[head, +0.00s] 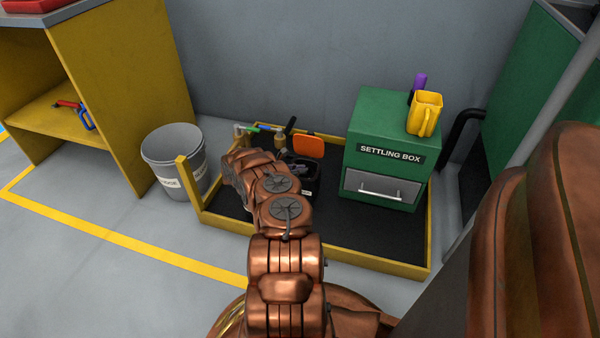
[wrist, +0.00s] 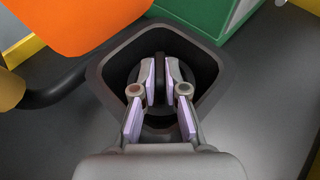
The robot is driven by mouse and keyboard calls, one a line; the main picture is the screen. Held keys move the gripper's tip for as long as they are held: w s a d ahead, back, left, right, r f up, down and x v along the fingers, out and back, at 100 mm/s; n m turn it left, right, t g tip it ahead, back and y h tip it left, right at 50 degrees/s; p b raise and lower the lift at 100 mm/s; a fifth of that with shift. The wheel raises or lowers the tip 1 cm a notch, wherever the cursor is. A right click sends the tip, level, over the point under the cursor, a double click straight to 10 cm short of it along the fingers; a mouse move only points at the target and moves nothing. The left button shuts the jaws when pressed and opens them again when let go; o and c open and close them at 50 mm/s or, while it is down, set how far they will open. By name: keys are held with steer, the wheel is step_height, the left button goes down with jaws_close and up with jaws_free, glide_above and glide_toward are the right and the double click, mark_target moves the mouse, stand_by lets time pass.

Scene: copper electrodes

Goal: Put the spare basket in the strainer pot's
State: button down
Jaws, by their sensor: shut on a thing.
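The black strainer pot (head: 313,186) stands on the dark floor of the low yellow-edged tray, partly hidden behind my arm. In the wrist view its wide, squarish dark rim (wrist: 104,78) surrounds my fingertips. My gripper (wrist: 160,80) points down into the pot's opening, its lilac pads closed on a thin dark upright bar (wrist: 160,88). The bar looks like the handle of the spare basket, but the basket's body is dark and mostly hidden below the fingers. I cannot tell whether it rests on the pot's bottom. The gripper (head: 297,169) is small in the head view.
The green settling box (head: 377,130) stands right of the pot, with a yellow jug (head: 424,114) and a purple-topped item (head: 419,84) on top. An orange item (head: 308,146) is just behind the pot. A grey bucket (head: 174,150) stands left of the yellow-edged tray (head: 375,263).

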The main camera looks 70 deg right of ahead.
stand_by(0.3)
steer(key=c, duration=1.5)
jaws_free()
steer(key=shift+f, duration=0.1)
steer(key=p+v, duration=0.5)
steer(key=v, duration=0.7)
steer(key=shift+p, duration=0.4)
